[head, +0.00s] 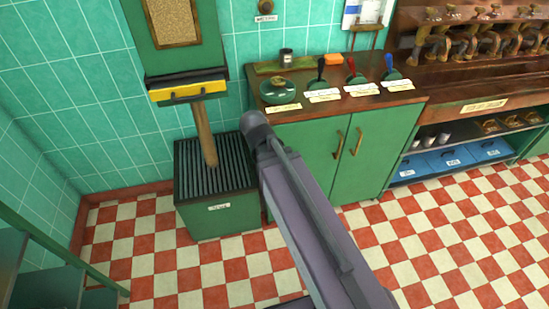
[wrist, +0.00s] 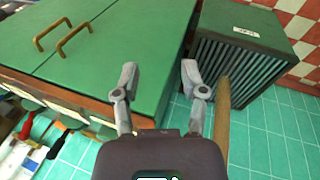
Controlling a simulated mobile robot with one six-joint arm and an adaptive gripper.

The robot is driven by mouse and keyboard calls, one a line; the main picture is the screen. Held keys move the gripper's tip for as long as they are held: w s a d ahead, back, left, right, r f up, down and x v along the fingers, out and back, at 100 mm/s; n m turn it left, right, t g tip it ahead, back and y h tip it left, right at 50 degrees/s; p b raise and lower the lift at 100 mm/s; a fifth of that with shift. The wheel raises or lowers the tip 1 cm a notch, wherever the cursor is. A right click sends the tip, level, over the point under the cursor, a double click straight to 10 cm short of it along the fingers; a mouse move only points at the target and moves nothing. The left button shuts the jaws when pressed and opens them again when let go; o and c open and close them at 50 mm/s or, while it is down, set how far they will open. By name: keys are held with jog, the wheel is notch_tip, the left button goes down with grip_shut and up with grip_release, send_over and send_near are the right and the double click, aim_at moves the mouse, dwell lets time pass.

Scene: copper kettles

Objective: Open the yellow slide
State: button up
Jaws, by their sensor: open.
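The yellow slide (head: 187,93) is a yellow-fronted drawer with a dark handle (head: 188,96). It sits under a green wall unit with a cork panel, at the upper left of the head view, and looks shut. A wooden post (head: 206,135) runs down from it to the slatted box. My gripper (wrist: 159,76) is open and empty in the wrist view, its two fingers apart over the cabinet front. In the head view the fingers are hidden behind my arm, which ends right of and below the slide. The slide is not visible in the wrist view.
A green box with a slatted top (head: 216,172) stands below the slide; it also shows in the wrist view (wrist: 240,55). A green cabinet (head: 315,150) carries several coloured-handled items and labels. The checkered floor (head: 150,240) is clear.

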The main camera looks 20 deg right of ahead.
jog(key=shift+s+d+r+g+y+p, duration=0.1)
jog(key=shift+s+g+y+p, duration=0.05)
jog(key=shift+s+y, duration=0.2)
jog(key=shift+s+d+r+g+y+p, duration=0.1)
jog(key=shift+s+g+y+p, duration=0.05)
jog(key=shift+s+y, duration=0.2)
jog(key=shift+f, duration=0.1)
jog(key=w+a+r+n+t+h+b, duration=0.3)
jog(key=w+a+n+t+h+b, duration=0.1)
jog(key=w+a+t+h+b, duration=0.4)
jog(key=w+a+r+n+t+b, duration=0.1)
jog(key=a+r+n+t, duration=0.2)
jog(key=a, duration=0.7)
jog(key=w+a+r+n+t+y+b, duration=0.1)
jog(key=a+r+n+t, duration=0.3)
jog(key=a, duration=0.6)
jog(key=shift+r+t+y+b, duration=0.3)
jog(key=shift+t+b, duration=0.2)
jog(key=shift+t, duration=0.7)
